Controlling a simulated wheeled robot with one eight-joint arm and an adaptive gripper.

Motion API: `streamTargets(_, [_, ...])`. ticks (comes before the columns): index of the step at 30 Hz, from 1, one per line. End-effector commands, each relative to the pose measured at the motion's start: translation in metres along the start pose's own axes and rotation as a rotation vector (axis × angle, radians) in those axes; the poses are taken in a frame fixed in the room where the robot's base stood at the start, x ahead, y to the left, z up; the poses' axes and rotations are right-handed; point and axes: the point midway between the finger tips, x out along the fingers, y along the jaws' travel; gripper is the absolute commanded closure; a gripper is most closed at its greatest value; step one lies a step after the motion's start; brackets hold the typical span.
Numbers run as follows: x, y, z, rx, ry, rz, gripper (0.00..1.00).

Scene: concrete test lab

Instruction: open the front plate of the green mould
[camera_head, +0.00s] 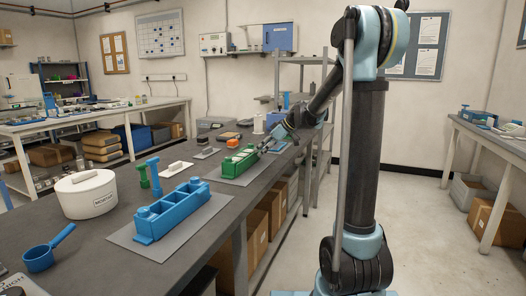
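The green mould (236,165) stands on a grey mat (226,181) on the long dark workbench (108,228), past the blue mould. It is small in view, and I cannot make out whether its front plate is open or closed. My gripper (264,150) is at the right end of the green mould, reaching in from the upper right. Its fingers are too small and dark to tell whether they are open or shut, or whether they touch the mould.
A blue mould (170,214) on its own mat stands nearer. Left of it are a white mortar tub (86,197), a blue scoop (42,259), green (143,176) and blue (154,172) tampers and a white float (180,168). Small items lie beyond the green mould.

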Motion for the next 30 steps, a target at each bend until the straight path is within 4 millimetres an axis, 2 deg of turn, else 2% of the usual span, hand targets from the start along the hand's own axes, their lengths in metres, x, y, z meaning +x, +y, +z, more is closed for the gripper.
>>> streamTargets(1, [0.0000,0.0001,0.0001,0.000,0.000,0.001,0.82])
streamTargets(2, [0.0000,0.0002,0.0001,0.000,0.000,0.001,0.88])
streamTargets(30, [-0.0017,0.0020,0.0064,0.002,0.070,0.004,0.88])
